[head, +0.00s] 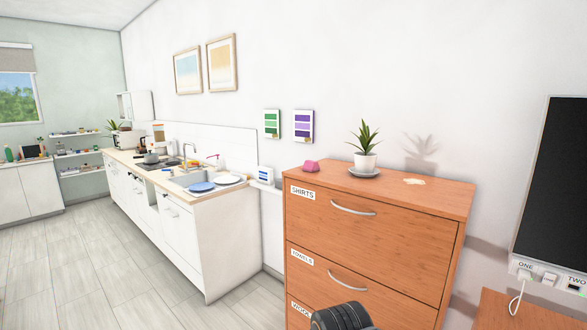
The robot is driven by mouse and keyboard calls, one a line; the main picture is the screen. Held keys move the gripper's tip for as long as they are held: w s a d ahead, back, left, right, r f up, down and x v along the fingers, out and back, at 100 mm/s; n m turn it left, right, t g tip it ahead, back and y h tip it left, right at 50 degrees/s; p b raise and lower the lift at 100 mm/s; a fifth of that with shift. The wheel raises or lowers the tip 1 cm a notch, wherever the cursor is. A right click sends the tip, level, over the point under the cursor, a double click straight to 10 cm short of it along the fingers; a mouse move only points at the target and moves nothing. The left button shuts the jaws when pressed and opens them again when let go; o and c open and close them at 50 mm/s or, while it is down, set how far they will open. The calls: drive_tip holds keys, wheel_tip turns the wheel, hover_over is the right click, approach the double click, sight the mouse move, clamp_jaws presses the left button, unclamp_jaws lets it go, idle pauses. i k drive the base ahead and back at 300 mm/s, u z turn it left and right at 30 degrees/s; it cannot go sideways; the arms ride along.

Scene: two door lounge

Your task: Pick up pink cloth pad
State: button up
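A small pink cloth pad (311,166) sits on top of the wooden drawer cabinet (380,240), near its back left corner. It looks folded or bunched into a low lump. Nothing touches it or covers it from this view. A dark ribbed part of my arm shows at the bottom edge, in front of the cabinet's lower drawers and well below the pad. My gripper's fingers are not in view.
A potted plant (365,145) on a grey saucer (364,173) stands right of the pad. A kitchen counter (237,194) with plates is at left; a dark screen (556,185) is at right. Floor at left is clear.

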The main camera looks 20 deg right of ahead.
sight(309, 166)
drive_tip(key=u, duration=0.75)
drive_tip(key=i, duration=1.85)
drive_tip(key=z, duration=0.2)
